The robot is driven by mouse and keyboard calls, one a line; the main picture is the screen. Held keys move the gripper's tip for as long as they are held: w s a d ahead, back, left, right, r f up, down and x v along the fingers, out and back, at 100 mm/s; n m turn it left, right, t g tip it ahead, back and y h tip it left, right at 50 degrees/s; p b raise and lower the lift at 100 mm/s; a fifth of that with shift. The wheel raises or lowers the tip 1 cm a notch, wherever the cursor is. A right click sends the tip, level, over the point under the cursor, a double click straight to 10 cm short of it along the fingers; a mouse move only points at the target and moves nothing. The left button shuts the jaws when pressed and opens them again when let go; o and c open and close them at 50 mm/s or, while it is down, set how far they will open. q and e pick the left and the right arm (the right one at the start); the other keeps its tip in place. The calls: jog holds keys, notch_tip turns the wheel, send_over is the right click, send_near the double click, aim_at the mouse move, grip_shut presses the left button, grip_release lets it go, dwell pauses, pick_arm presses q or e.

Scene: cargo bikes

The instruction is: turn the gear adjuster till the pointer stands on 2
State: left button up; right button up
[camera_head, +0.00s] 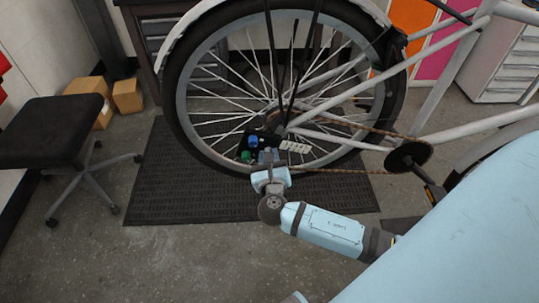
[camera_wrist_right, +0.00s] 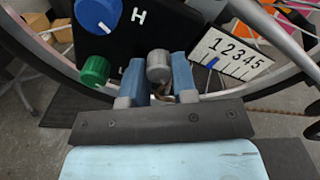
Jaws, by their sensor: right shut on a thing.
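A black panel (camera_wrist_right: 150,28) by the rear wheel carries a blue knob (camera_wrist_right: 98,14), a green knob (camera_wrist_right: 95,72) and a grey knob (camera_wrist_right: 158,66). My right gripper (camera_wrist_right: 160,80) has its two blue fingers either side of the grey knob and is shut on it. In the head view my right gripper (camera_head: 268,160) reaches the panel at the wheel's lower part. A white scale plate (camera_wrist_right: 236,50), numbered 1 to 5, sits right of the knob, tilted. Its blue pointer (camera_wrist_right: 212,63) appears to stand at about 2. My left gripper is not seen.
The bike's rear wheel (camera_head: 178,108) stands on a black ribbed mat (camera_head: 160,190). The chain and crank (camera_head: 408,156) are to the right. A black stool (camera_head: 50,130) and cardboard boxes (camera_head: 90,90) are at the left. Open floor lies in front of the mat.

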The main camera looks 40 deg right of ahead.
pick_arm(q)
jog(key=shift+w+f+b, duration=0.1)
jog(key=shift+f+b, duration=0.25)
jog(key=shift+b, duration=0.25)
pick_arm(e)
jog(key=shift+a+m, duration=0.1)
jog(key=shift+m, duration=4.3)
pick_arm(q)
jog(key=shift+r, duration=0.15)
pick_arm(e)
jog(key=o, duration=0.9)
jog(key=shift+o, duration=0.2)
